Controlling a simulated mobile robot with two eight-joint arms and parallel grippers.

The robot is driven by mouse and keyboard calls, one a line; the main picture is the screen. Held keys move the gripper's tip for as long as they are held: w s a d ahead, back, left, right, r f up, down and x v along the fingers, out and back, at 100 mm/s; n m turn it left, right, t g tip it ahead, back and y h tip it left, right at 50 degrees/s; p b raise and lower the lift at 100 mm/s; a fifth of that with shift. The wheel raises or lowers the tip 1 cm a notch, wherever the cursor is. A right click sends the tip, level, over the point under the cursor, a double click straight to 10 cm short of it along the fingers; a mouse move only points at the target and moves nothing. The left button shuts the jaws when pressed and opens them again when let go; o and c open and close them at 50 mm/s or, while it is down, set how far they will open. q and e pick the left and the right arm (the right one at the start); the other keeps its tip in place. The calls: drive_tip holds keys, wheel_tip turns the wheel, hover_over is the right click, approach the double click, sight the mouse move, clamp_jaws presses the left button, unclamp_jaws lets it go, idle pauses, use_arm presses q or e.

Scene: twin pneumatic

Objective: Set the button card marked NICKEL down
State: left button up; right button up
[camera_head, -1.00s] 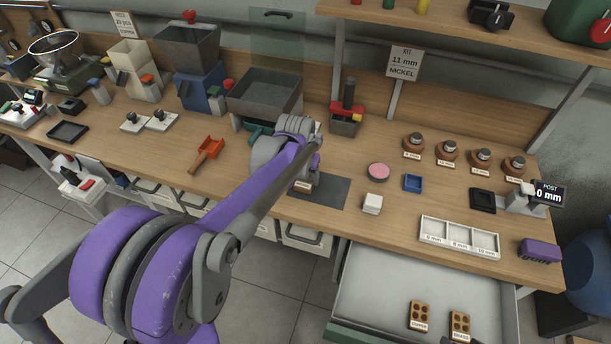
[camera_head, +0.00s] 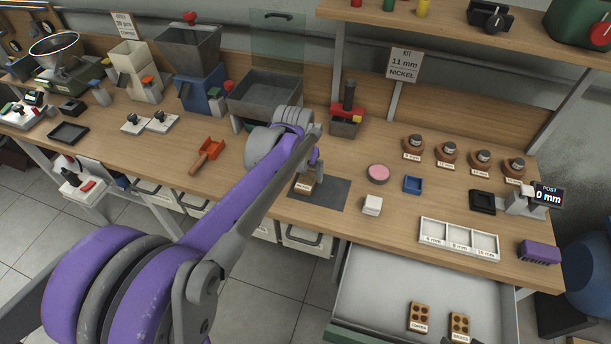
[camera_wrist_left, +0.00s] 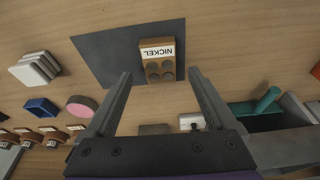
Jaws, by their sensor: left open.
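The NICKEL button card (camera_head: 305,183) is brown with a white label and dark round buttons. It lies at the left part of a dark grey mat (camera_head: 332,193) on the bench. In the left wrist view the card (camera_wrist_left: 158,62) lies flat, partly over the mat's edge, its label readable upside down. My left gripper (camera_head: 314,168) is above the card, partly hidden by its own arm. In the left wrist view its two fingers are apart, with the card seen between and beyond the tips and nothing gripped. My right gripper is not in view.
An open drawer (camera_head: 375,290) at the front holds the COPPER card (camera_head: 418,317) and another card (camera_head: 459,325). Right of the mat are white tiles (camera_head: 372,205), a pink round pad (camera_head: 378,173) and a blue tray (camera_head: 413,184). A press (camera_head: 347,110) stands behind.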

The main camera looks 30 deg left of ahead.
sight(302, 190)
use_arm(q)
drive_tip(key=v, duration=0.8)
drive_tip(key=s+d+f+m+t, duration=0.1)
drive_tip(key=s+d+f, duration=0.4)
drive_tip(key=s, duration=0.4)
drive_tip(key=s+d+f+m+t, duration=0.1)
drive_tip(key=s+d+f, duration=0.4)
drive_tip(key=s, duration=0.4)
drive_tip(key=shift+d+h+p, duration=0.3)
drive_tip(key=shift+d, duration=0.55)
